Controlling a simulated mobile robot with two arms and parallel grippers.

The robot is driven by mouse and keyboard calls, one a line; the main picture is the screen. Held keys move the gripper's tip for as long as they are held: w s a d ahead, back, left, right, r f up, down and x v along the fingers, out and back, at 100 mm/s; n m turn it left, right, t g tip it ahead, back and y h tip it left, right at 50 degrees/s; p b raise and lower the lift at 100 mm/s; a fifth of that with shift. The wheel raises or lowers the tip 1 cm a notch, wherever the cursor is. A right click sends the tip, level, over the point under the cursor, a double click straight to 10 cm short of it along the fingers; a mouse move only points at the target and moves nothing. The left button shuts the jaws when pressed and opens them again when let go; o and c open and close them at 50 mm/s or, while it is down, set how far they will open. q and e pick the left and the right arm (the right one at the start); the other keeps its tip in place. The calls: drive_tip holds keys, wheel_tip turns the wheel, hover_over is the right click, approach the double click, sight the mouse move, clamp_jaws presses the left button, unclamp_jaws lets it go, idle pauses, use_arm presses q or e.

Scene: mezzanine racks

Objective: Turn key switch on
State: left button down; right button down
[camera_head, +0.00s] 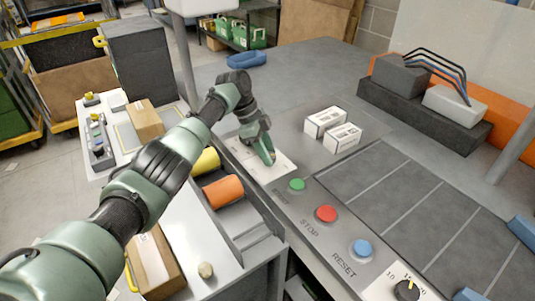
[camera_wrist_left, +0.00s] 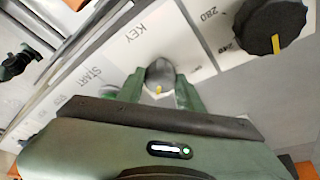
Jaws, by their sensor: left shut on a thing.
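My left gripper (camera_head: 266,158) reaches down to a pale plate (camera_head: 283,166) on the grey console, beyond the green START button. In the left wrist view, the plate marked KEY (camera_wrist_left: 130,45) carries a grey round key switch (camera_wrist_left: 160,72) with a yellow mark pointing toward the bottom of the picture. The green fingers of the gripper (camera_wrist_left: 161,92) stand on both sides of this knob and are shut on it. In the head view the gripper hides the knob. My right gripper is in neither view.
Beside the plate are a green START button (camera_head: 297,184), a red STOP button (camera_head: 326,214) and a blue RESET button (camera_head: 361,248). A black dial (camera_wrist_left: 270,25) is near the key switch. Two white boxes (camera_head: 341,137) stand behind the buttons. Orange and yellow cylinders (camera_head: 223,191) lie left.

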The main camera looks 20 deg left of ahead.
use_arm(q)
drive_tip(key=c, duration=0.9)
unclamp_jaws()
drive_tip(key=shift+c, duration=0.2)
drive_tip(key=b+v, duration=0.1)
drive_tip(key=v, duration=0.6)
drive_tip(key=shift+r, duration=0.4)
drive_tip(key=shift+a, duration=0.15)
